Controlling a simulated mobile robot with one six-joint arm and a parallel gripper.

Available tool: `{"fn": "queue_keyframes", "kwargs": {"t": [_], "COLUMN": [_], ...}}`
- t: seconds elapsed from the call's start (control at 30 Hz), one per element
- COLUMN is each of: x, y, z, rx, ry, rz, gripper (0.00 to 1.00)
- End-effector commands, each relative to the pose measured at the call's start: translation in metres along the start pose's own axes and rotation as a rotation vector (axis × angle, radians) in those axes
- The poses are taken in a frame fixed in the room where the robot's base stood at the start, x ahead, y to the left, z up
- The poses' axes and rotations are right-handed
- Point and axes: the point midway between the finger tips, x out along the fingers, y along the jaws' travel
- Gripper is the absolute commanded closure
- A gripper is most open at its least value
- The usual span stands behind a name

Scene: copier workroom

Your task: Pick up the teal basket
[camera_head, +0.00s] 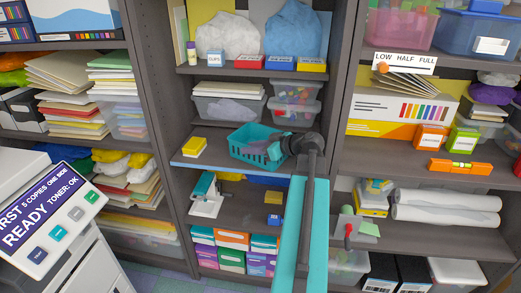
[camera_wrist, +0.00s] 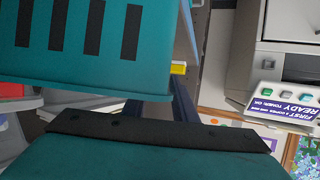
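The teal basket (camera_head: 251,153) has slotted sides and stands on the middle shelf of the centre bookcase, near its front edge. My gripper (camera_head: 290,143) is at the basket's right end, at about rim height, and hides part of that end. In the wrist view the basket's slotted wall (camera_wrist: 85,65) fills the upper left, very close to the camera. A dark strip on a teal part crosses the bottom of that view. The fingertips are not clear in either view, so I cannot tell whether they are open or closed on the rim.
A yellow block (camera_head: 194,147) lies left of the basket on the same shelf. Clear bins (camera_head: 296,103) stand behind it. A dark upright (camera_head: 343,95) is close on the right. The copier panel (camera_head: 50,220) is at lower left.

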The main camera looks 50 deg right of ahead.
Motion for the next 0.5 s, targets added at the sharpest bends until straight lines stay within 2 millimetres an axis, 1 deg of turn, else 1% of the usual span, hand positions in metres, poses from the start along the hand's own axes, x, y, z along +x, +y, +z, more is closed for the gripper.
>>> {"fn": "queue_keyframes", "kwargs": {"t": [0.4,0.43,0.5], "x": [-0.0009,-0.0009,-0.001], "y": [0.0004,0.0004,0.0004], "z": [0.0002,0.0002,0.0002], "rx": [0.0,0.0,0.001], "ry": [0.0,0.0,0.0], "rz": [0.001,0.001,0.001], "gripper": [0.75,0.78,0.9]}}
